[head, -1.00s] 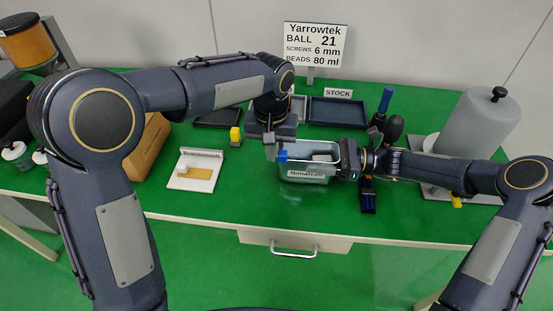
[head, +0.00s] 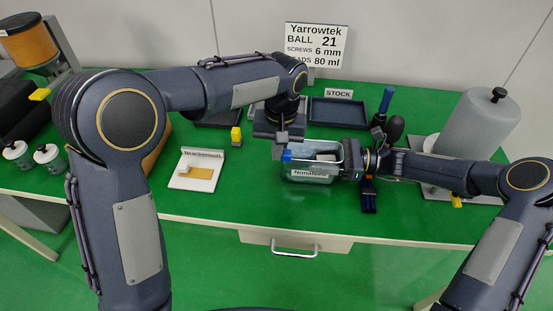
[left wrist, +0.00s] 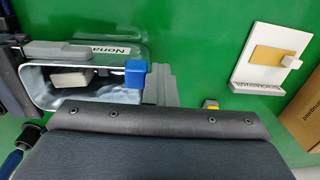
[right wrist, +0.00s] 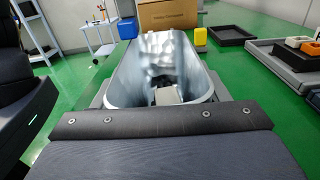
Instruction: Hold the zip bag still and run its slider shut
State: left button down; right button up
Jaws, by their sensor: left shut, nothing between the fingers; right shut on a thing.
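The clear zip bag (head: 310,178), labelled "Nona...", stands with its mouth gaping and a pale block (head: 326,158) inside. Its blue slider (head: 287,155) sits at the bag's left end, and shows large in the left wrist view (left wrist: 135,74). My right gripper (head: 347,160) is shut on the bag's right end. My left gripper (head: 281,140) is shut and empty close to the slider, just behind it in the head view; whether they touch I cannot tell.
A white board with a tan patch (head: 195,172) lies left of the bag, a yellow block (head: 236,136) behind it. Dark stock trays (head: 338,111) stand behind. A blue-handled tool (head: 385,103) and a grey roll (head: 478,125) are at right. The table front is clear.

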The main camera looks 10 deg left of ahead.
jog(key=shift+s+a+g, duration=0.3)
jog(key=shift+s+a, duration=0.15)
jog(key=shift+a, duration=0.3)
jog(key=shift+w+d, duration=0.25)
jog(key=shift+d, duration=0.05)
pick_arm(q)
jog(key=d, duration=0.8)
jog(key=shift+d+h, duration=0.25)
jog(key=shift+h, duration=0.05)
jog(key=shift+s+d, duration=0.1)
